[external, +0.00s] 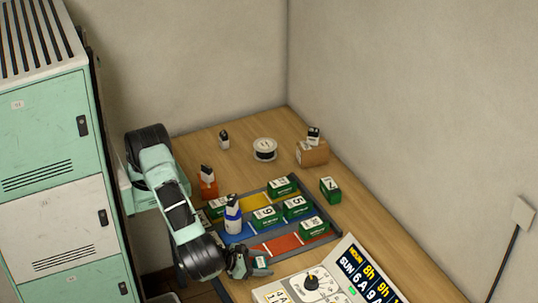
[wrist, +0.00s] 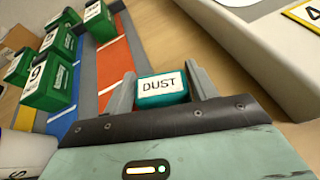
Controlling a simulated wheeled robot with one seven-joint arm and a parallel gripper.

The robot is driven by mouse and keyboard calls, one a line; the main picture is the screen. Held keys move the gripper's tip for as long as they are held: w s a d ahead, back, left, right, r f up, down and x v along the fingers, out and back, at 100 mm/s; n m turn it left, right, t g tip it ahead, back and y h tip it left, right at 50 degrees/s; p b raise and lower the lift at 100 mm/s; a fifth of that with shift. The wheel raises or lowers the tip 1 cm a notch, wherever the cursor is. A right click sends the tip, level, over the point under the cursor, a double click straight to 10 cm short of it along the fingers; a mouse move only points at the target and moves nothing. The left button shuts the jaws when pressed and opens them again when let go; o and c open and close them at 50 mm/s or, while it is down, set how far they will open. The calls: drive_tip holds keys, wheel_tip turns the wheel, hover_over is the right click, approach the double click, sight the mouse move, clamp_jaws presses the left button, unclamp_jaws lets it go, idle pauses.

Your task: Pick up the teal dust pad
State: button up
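The teal dust pad (wrist: 162,90) is a small block with a white top label reading "DUST". In the wrist view it sits between the two grey fingers of my gripper (wrist: 161,88). I cannot tell whether the pad touches the table.
A grey-framed board (external: 327,238) with yellow, blue and red strips holds several green numbered blocks and a blue-and-white bottle (external: 232,215) close to my arm. A sloped panel with a dial (external: 312,283) stands at the near right. A spool (external: 265,149) and a cardboard box (external: 313,154) are farther back.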

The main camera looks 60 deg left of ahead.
drive_tip(key=c, duration=0.4)
